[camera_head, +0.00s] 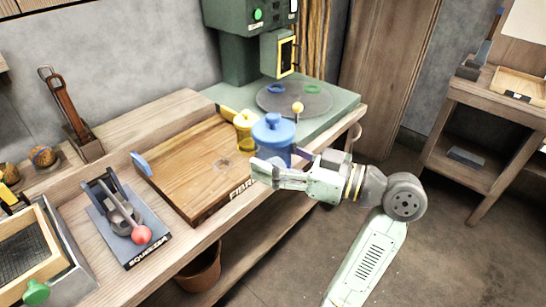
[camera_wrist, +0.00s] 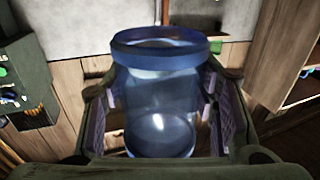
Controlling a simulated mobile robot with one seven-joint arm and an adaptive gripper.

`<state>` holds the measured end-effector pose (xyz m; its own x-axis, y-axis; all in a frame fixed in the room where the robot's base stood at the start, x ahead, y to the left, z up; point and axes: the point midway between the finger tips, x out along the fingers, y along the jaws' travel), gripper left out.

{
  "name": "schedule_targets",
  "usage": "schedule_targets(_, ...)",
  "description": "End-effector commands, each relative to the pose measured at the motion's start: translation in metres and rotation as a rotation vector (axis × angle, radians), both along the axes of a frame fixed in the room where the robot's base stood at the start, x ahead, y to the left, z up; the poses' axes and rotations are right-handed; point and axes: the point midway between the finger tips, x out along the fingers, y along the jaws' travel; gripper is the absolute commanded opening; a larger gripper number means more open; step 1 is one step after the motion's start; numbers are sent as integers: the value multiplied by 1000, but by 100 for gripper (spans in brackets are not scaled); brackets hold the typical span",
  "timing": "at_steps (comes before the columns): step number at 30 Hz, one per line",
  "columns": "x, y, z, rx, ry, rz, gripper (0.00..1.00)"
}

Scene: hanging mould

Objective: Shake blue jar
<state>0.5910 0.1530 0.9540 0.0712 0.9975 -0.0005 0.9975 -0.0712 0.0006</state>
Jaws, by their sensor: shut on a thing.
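The blue jar (camera_head: 273,135) has a solid blue lid with a round knob and a clear bluish body. It looks upright near the board's front right corner. In the wrist view, the jar (camera_wrist: 160,100) stands between the finger pads, with its blue rim toward the top of the picture. My gripper (camera_head: 272,170) is shut on the jar's body from the front right. In the wrist view, the gripper (camera_wrist: 162,112) has a pad on each side of it. My fingers hide the jar's lower part in the head view, so I cannot tell whether it is clear of the bench.
A yellow jar (camera_head: 245,130) stands just left of the blue jar. The wooden board (camera_head: 190,165) is mostly bare. A green machine (camera_head: 240,45) with a round plate (camera_head: 295,98) stands behind. A squeezer (camera_head: 122,220) lies front left. Open floor is at right.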

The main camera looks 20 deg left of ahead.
Motion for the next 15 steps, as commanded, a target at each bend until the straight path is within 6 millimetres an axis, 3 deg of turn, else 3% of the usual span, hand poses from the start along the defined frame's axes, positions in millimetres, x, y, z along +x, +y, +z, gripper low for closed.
schedule_targets(1, 0, 0, -21, 1, 0, -1, 11)
schedule_targets(6, 0, -1, -50, 2, -1, -2, 11)
schedule_targets(15, 0, 0, -47, 2, -1, -1, 11)
